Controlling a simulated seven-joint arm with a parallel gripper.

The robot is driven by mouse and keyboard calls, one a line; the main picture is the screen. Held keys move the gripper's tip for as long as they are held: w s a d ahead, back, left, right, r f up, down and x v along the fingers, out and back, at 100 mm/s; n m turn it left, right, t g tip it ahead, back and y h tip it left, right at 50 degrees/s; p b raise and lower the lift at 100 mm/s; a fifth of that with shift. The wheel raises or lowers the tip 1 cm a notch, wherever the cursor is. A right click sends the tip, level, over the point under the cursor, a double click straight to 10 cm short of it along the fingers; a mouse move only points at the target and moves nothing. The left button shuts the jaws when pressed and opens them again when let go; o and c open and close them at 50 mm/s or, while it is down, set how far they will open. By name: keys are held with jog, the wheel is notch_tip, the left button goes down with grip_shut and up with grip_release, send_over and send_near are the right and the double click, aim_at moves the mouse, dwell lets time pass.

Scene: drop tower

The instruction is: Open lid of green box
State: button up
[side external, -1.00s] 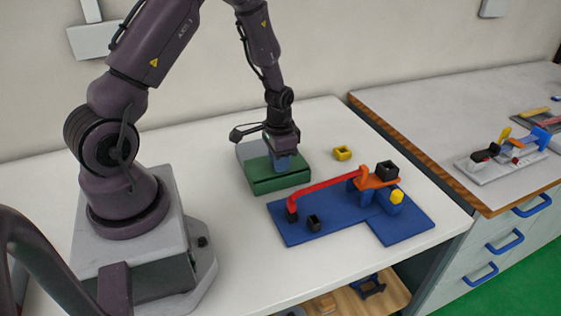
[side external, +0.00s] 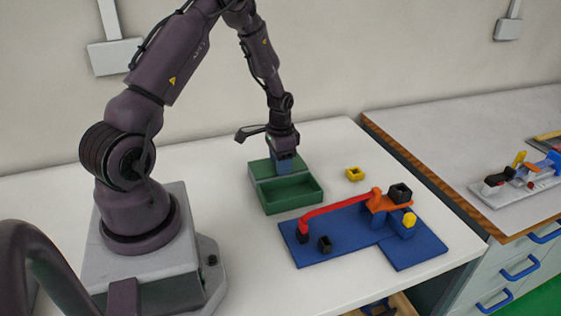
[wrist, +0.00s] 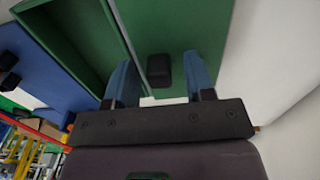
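The green box (side external: 293,208) stands on the white table, and its front compartment is uncovered and looks empty. The green lid (side external: 262,169) lies over the back part of the box; in the wrist view the lid (wrist: 185,25) lies beside the open compartment. A black knob (wrist: 158,70) sits on the lid. My gripper (side external: 284,170) is over the lid at the back of the box. In the wrist view my gripper (wrist: 161,82) has its blue fingers apart, one on each side of the knob, with gaps showing. The side view hides the knob.
A blue board (side external: 345,238) with a red bar (side external: 340,207), an orange piece and small black and yellow blocks lies right of the box. A small yellow block (side external: 355,174) lies behind it. The table left of the box is clear.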

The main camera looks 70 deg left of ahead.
notch_tip(320, 180, up, 13)
dwell(0.6)
jog(key=s+d+r+t, duration=0.2)
jog(key=s+d+r, duration=0.4)
jog(key=d, duration=0.6)
jog(key=s+d+r+t, duration=0.3)
jog(key=s+d+r, duration=0.3)
jog(key=d+r, duration=0.5)
jog(key=shift+s+d+r+t, duration=0.15)
jog(key=shift+s+d+t, duration=0.05)
jog(key=shift+d+t, duration=0.15)
